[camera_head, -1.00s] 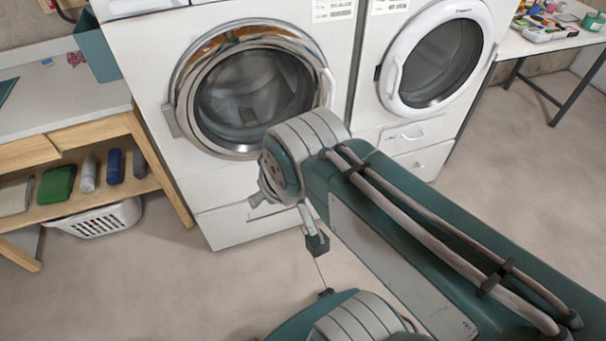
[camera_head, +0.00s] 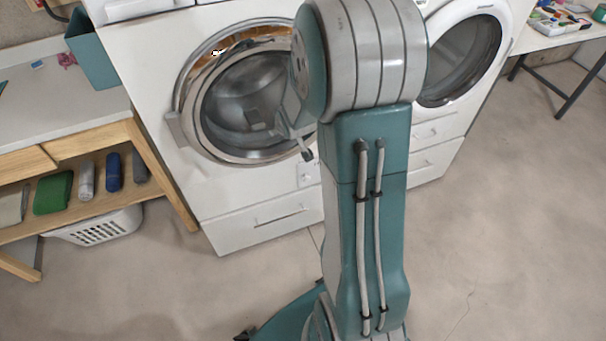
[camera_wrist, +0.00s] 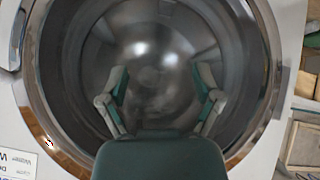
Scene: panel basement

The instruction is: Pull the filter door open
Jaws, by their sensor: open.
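The left white washing machine (camera_head: 135,70) has a round chrome-rimmed glass door (camera_head: 240,90), which is shut. A small pale square panel (camera_head: 308,174) shows low on its front, partly beside my arm; I cannot tell for sure whether it is the filter door. My gripper (camera_head: 297,145) is in front of the lower right of the round door, partly hidden by my arm. In the wrist view my gripper (camera_wrist: 163,85) has its two fingers spread and empty, facing the dark glass of the round door (camera_wrist: 155,60). No filter door shows in that view.
A wide bottom drawer front (camera_head: 265,222) with a handle is shut. A second washer (camera_head: 460,60) stands right, partly behind my arm. A wooden bench (camera_head: 75,115) with rolled towels and a white basket (camera_head: 100,228) stands left.

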